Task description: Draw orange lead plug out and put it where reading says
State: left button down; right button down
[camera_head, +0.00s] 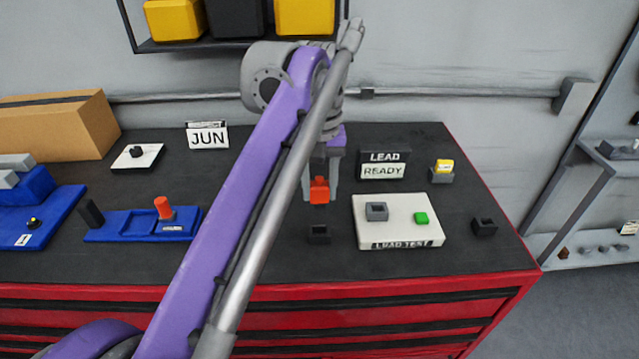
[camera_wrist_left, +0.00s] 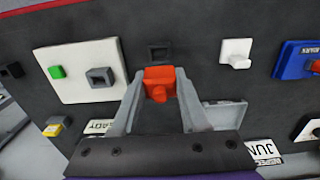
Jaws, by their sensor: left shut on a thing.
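My left gripper (camera_head: 320,197) is shut on the orange lead plug (camera_head: 319,189) and holds it over the bench. In the left wrist view the plug (camera_wrist_left: 160,82) sits between both fingertips (camera_wrist_left: 160,85). A black socket (camera_head: 318,235) stands in front of it, apart from the plug and empty. The white lead test board (camera_head: 400,235) bears a grey socket (camera_head: 376,212), empty, and a lit-looking green block (camera_head: 421,218). The sign behind reads LEAD READY (camera_head: 384,165). Another black socket (camera_head: 484,227) stands right of the board. My right gripper is not in view.
A blue tray (camera_head: 110,233) with an orange-red knob stands left. A JUN sign (camera_head: 208,136) is behind. A white block (camera_wrist_left: 236,52) shows in the wrist view. My arm hides the bench's middle.

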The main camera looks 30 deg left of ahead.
aim_at(320, 202)
pick_arm(q)
jog(key=shift+f+b, duration=1.75)
jog(key=shift+f, duration=1.1)
jog(key=shift+p, duration=0.75)
jog(key=shift+f+b, duration=0.6)
jog(key=shift+f, duration=0.8)
jog(key=shift+c, duration=1.7)
grip_release()
notch_tip(320, 202, up, 11)
jog(key=shift+f+p, duration=0.1)
jog(key=shift+p, duration=0.85)
